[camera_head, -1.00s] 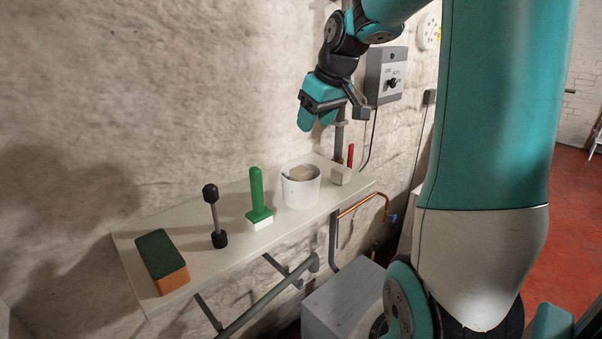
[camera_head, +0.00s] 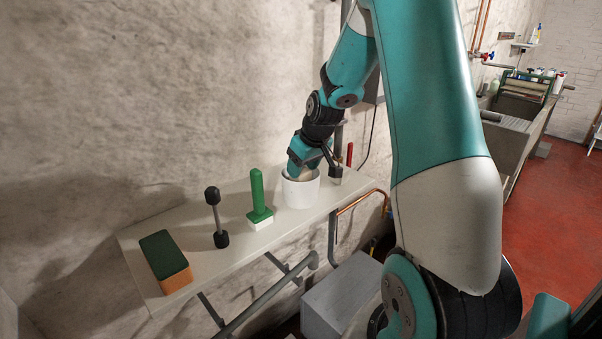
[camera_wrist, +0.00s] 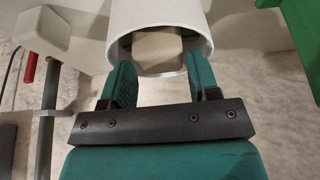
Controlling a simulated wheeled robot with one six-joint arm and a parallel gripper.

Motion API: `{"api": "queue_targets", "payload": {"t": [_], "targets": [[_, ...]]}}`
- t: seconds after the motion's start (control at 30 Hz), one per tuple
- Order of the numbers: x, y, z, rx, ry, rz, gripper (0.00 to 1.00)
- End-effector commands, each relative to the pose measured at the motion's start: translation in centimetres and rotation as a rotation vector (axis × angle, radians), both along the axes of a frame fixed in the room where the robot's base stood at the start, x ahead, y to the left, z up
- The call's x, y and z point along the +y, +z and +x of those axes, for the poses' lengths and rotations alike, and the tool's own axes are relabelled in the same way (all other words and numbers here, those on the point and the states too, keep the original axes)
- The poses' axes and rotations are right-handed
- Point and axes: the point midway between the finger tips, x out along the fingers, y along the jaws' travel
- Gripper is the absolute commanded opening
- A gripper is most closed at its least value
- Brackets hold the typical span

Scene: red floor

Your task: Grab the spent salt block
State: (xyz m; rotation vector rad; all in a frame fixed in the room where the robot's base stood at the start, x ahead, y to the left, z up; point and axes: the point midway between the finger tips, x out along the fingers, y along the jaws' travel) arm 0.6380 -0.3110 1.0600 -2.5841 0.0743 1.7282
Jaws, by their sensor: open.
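A pale beige block (camera_wrist: 157,48) sits inside a white round pot (camera_head: 300,194), which stands on the shelf. I take it for the salt block. In the wrist view the pot's wall (camera_wrist: 155,12) shows around it. My gripper (camera_head: 301,172) is over the pot, pointing down, and hides most of the block in the head view. In the wrist view my gripper (camera_wrist: 162,82) is open, its teal fingers to either side of the block near the pot's rim. I cannot tell how deep the fingertips are. No grip on the block shows.
On the pale shelf (camera_head: 200,250) stand a green-handled stamp (camera_head: 257,195), a dumbbell-shaped tool (camera_head: 217,217) and a green-and-orange sponge (camera_head: 166,262). Right of the pot are a small whitish block (camera_wrist: 48,30) and a red rod (camera_head: 350,154). The wall is close behind.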

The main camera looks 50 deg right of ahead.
Motion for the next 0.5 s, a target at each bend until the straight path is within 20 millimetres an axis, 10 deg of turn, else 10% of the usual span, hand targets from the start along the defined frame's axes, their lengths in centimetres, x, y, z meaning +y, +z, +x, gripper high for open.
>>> {"api": "queue_targets", "payload": {"t": [0.43,0.5], "targets": [[0.0,-2.3,1.0,-0.001,0.000,0.000,0.55],[0.0,-2.3,1.0,-0.001,0.000,0.000,0.39]]}}
